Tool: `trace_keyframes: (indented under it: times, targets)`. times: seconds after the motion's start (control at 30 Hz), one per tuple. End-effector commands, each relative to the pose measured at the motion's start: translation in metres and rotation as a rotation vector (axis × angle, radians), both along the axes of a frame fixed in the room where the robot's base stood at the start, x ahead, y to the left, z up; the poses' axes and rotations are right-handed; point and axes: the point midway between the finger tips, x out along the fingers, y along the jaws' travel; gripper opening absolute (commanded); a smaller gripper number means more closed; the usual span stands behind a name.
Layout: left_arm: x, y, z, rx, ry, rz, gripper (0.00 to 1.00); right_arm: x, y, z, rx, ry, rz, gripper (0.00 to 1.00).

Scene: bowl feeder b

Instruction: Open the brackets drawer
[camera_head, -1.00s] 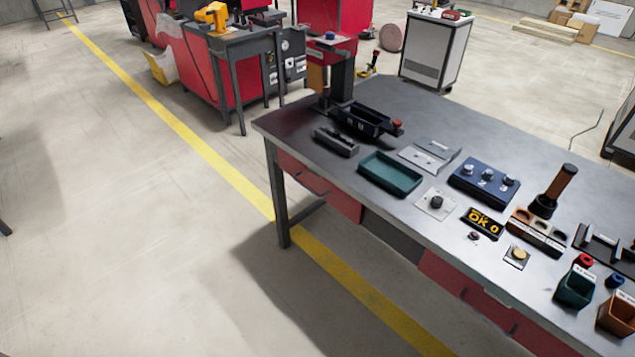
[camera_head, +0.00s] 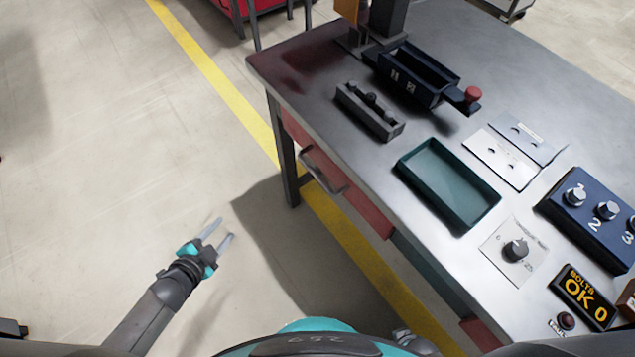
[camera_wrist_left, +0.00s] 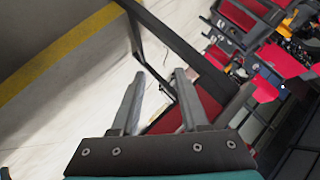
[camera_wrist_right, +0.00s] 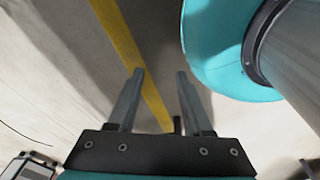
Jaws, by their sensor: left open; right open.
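A red drawer front (camera_head: 360,205) with a dark bar handle (camera_head: 322,174) is under the near edge of the workbench, at its left end. It looks shut. No label can be read on it, so I cannot tell whether it is the brackets drawer. My left gripper (camera_head: 226,228) is open and empty over the floor, left of the drawer and apart from the handle. In the left wrist view, a red front (camera_wrist_left: 200,108) shows beyond the open fingers (camera_wrist_left: 160,73). My right gripper (camera_wrist_right: 160,72) is open and empty, pointing at floor with a yellow line.
The workbench top (camera_head: 310,60) holds a black bin (camera_head: 418,78), a grey block fixture (camera_head: 369,110), a green tray (camera_head: 448,187), a knob plate (camera_head: 514,250) and a blue control box (camera_head: 590,215). A table leg (camera_head: 284,150) stands left of the drawer. Floor left of the bench is clear.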

Motion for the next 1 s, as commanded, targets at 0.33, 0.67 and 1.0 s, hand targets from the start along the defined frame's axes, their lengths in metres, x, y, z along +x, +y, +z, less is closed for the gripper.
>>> trace_keyframes:
  times: [0.33, 0.67, 1.0]
  targets:
    - [0.041, -0.085, 0.089, 0.259, -0.561, -0.713, 0.45, 0.043, -0.005, -0.064, -0.01, -0.045, -0.006, 0.5]
    - [0.03, -0.116, 0.107, 0.332, -0.689, -0.907, 0.45, 0.055, -0.005, -0.069, -0.011, -0.056, -0.008, 0.5]
    - [0.065, -0.162, 0.095, 0.33, -0.688, -0.901, 0.45, 0.068, 0.007, -0.059, 0.0, -0.058, -0.009, 0.5]
